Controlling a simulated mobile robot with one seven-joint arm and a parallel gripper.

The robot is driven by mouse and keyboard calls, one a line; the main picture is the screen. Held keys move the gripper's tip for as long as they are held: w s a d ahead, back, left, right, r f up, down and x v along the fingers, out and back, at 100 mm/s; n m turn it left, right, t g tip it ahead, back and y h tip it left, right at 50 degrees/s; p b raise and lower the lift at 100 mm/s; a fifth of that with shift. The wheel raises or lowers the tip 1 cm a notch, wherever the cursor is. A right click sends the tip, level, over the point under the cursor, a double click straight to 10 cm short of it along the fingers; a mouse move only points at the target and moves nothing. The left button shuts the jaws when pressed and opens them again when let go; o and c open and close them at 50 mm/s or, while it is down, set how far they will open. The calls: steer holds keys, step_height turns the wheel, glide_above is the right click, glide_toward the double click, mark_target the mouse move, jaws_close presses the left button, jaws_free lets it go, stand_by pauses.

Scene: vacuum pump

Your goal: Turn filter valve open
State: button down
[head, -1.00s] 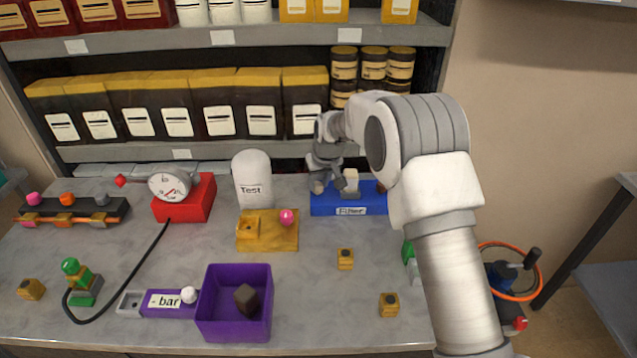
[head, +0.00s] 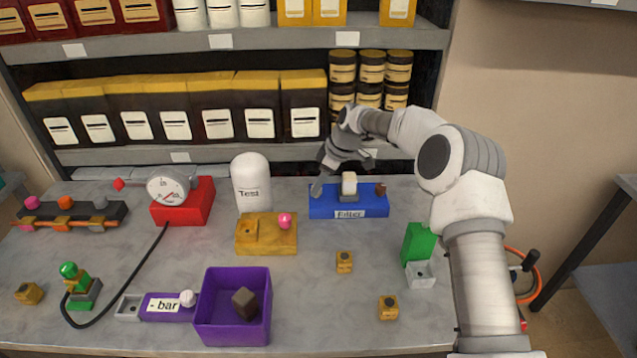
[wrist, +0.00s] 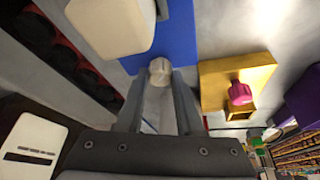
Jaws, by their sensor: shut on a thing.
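The blue filter box (head: 330,205) with its "Filter" label (head: 350,214) stands at the back of the table, in front of the shelf. A cream upright part (head: 349,184) is on its middle and a small red-brown part (head: 380,190) is at its right end. My gripper (head: 318,186) is tilted over the box's left end. In the wrist view, my gripper (wrist: 160,85) is shut on a grey rounded handle (wrist: 160,70) over the blue box (wrist: 180,35). The handle's lower part and exact angle are hidden.
The white "Test" tank (head: 251,183) and yellow block with pink knob (head: 265,236) stand left of the filter box. The shelf (head: 200,153) is close behind. A green block (head: 418,242) stands to the right.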

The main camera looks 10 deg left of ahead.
steer(key=n+g+p, duration=0.1)
steer(key=n, duration=0.2)
steer(key=shift+w+n+g+p, duration=0.15)
steer(key=shift+n+g+p, duration=0.45)
steer(key=shift+n+p, duration=0.2)
steer(key=shift+n, duration=0.4)
steer(key=shift+n+g+h+p, duration=0.3)
steer(key=shift+n+h+p, duration=0.15)
steer(key=shift+n, duration=0.35)
steer(key=c, duration=0.6)
jaws_free()
steer(key=shift+o, duration=0.2)
